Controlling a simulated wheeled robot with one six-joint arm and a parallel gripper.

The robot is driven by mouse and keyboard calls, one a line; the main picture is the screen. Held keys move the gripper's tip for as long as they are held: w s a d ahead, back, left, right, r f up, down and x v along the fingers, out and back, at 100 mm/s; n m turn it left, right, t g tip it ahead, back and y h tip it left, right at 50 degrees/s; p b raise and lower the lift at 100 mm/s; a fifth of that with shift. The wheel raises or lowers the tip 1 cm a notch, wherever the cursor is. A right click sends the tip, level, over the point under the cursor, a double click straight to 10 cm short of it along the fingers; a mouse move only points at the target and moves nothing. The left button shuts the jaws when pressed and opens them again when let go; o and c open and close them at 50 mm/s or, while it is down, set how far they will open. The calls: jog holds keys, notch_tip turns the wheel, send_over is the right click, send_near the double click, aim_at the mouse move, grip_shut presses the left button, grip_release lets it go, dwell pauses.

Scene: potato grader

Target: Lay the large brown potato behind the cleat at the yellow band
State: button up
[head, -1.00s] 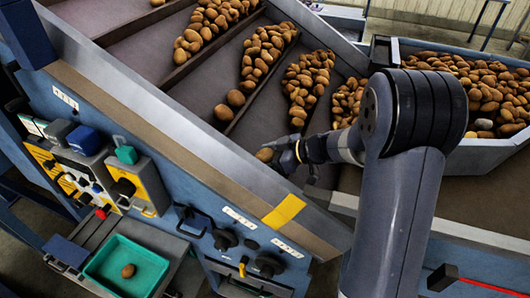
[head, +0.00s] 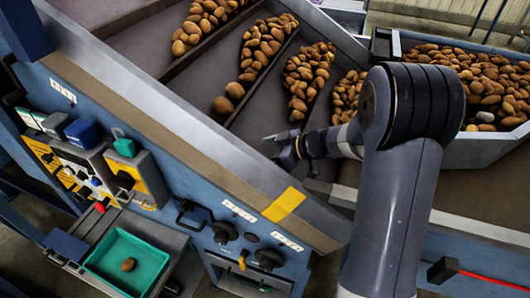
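My gripper (head: 279,149) is over the dark conveyor belt (head: 215,150), up-belt of the side rail. Its two fingers point left and look apart, with nothing visible between them. The yellow band (head: 284,204) is on the machine's near rail, below my gripper in the picture. The dark cleats (head: 265,75) cross the belt at a slant, with potatoes piled against them. I cannot see a large brown potato at my gripper. Whether it lies hidden behind the fingers or wrist, I cannot tell. Two loose brown potatoes (head: 223,105) lie at the low end of one row.
A green tray (head: 152,246) at the lower left holds one small potato (head: 128,265). A control panel (head: 95,165) stands at left. A heaped potato bin (head: 500,150) is at the right. The belt left of my gripper is bare.

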jog(key=shift+s, duration=0.1)
jog(key=v, duration=1)
jog(key=shift+d+r, duration=0.15)
jog(key=shift+d, duration=0.2)
jog(key=shift+r, duration=0.1)
